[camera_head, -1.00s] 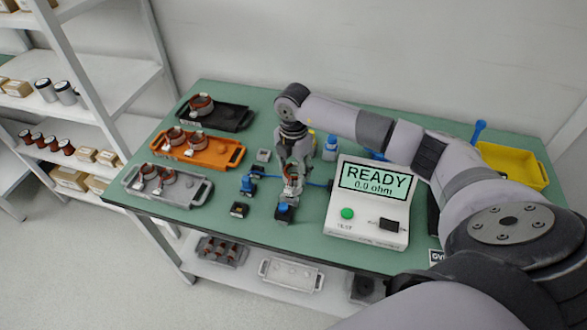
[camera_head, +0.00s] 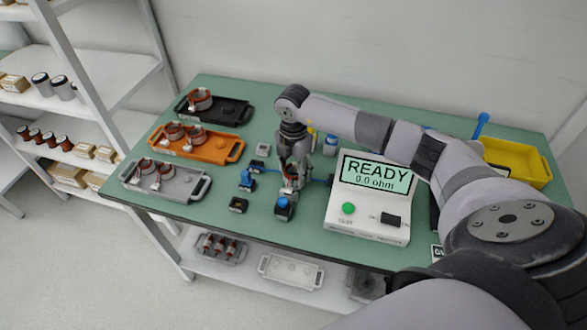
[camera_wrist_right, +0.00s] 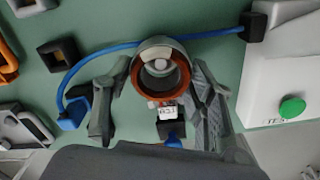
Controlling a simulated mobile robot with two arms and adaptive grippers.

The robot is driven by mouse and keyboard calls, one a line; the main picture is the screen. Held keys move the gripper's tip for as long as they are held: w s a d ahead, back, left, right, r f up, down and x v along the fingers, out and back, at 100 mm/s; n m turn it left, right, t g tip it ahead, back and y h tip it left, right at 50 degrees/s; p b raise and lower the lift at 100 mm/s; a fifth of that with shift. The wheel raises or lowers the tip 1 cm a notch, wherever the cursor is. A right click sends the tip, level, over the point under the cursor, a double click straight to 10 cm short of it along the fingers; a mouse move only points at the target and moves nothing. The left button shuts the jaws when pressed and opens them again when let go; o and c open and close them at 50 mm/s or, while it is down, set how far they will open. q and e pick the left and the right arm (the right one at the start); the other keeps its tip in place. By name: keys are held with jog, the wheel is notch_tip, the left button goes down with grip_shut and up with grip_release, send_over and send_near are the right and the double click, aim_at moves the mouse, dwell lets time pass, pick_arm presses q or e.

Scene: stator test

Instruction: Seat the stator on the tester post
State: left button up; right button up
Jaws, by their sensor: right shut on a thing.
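The stator is a ring with copper-brown windings and a grey outer shell. In the right wrist view the stator (camera_wrist_right: 137,72) sits between the fingers of my right gripper (camera_wrist_right: 158,80), which is shut on it. A small tag with printed marks hangs at its near side. The pale round top of the tester post (camera_wrist_right: 157,66) shows inside the ring's opening; whether the stator rests fully down cannot be told. In the head view the right gripper (camera_head: 292,168) points down at the stator (camera_head: 290,181), left of the tester box (camera_head: 368,226). My left gripper is not in view.
Blue clamps (camera_head: 284,207) and a blue cable (camera_wrist_right: 200,36) lie close around the post. The tester display (camera_head: 376,174) reads READY, 0.0 ohm. Black, orange (camera_head: 223,152) and grey trays with other stators stand at left. A yellow bin (camera_head: 520,172) is at right.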

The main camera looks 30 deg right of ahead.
jog(key=shift+f, duration=0.25)
jog(key=shift+f+b, duration=0.3)
jog(key=shift+b, duration=0.1)
jog(key=o, duration=1.5)
jog(key=shift+o, duration=0.2)
notch_tip(320, 180, up, 12)
jog(key=shift+s, duration=0.1)
dwell(0.4)
